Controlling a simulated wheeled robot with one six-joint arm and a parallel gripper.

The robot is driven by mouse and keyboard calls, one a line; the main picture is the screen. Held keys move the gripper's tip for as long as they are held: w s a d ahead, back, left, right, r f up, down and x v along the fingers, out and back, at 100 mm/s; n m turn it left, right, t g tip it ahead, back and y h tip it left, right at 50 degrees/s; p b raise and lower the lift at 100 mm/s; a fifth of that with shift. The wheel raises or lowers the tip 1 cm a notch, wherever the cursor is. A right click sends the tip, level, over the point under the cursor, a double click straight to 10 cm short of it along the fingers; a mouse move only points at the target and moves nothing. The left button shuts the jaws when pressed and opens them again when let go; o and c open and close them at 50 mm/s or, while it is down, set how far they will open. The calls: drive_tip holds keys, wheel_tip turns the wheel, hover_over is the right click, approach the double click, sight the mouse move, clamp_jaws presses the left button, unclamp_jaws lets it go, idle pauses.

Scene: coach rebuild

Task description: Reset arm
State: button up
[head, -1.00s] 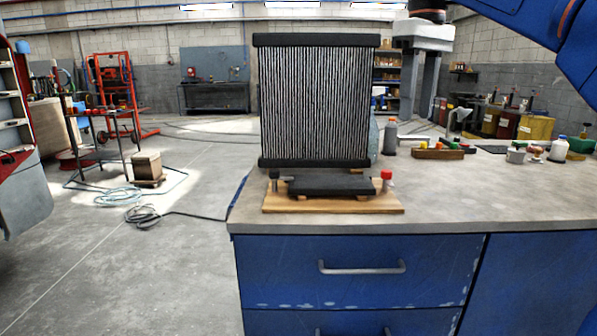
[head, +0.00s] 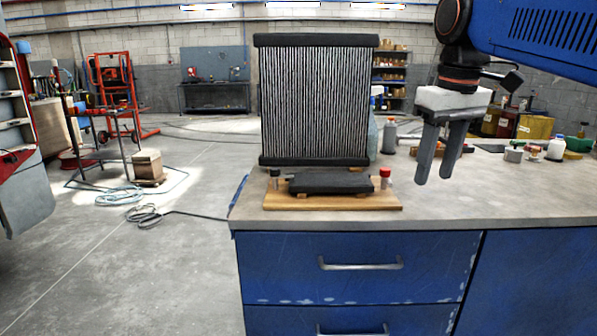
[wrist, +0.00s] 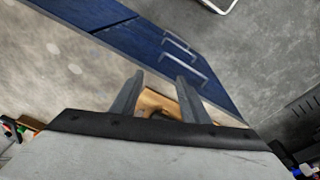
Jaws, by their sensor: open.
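My gripper (head: 434,180) hangs with its fingers pointing down over the right part of the workbench in the head view. Its two grey fingers are apart with nothing between them. In the wrist view the gripper (wrist: 160,82) also shows with its fingers spread, and part of the wooden board shows behind them. My blue arm comes in from the upper right.
A black-framed radiator (head: 315,105) stands upright on the blue workbench (head: 500,205). A white bottle (head: 557,149) stands at the right. Floor at left is partly clear.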

drive_tip(key=s+d+f+m+t, duration=0.1)
drive_tip(key=s+f, duration=0.4)
drive_tip(key=f, duration=0.4)
drive_tip(key=s+d+f+m+t, duration=0.1)
drive_tip(key=s+f, duration=0.4)
drive_tip(key=f, duration=0.5)
drive_tip(key=s+d+f+m+t, duration=0.1)
drive_tip(key=s+f, duration=0.4)
drive_tip(key=f, duration=0.5)
drive_tip(key=shift+s+f+m, duration=0.15)
drive_tip(key=shift+f+m, duration=0.1)
drive_tip(key=shift+m, duration=0.35)
drive_tip(key=shift+r, duration=0.15)
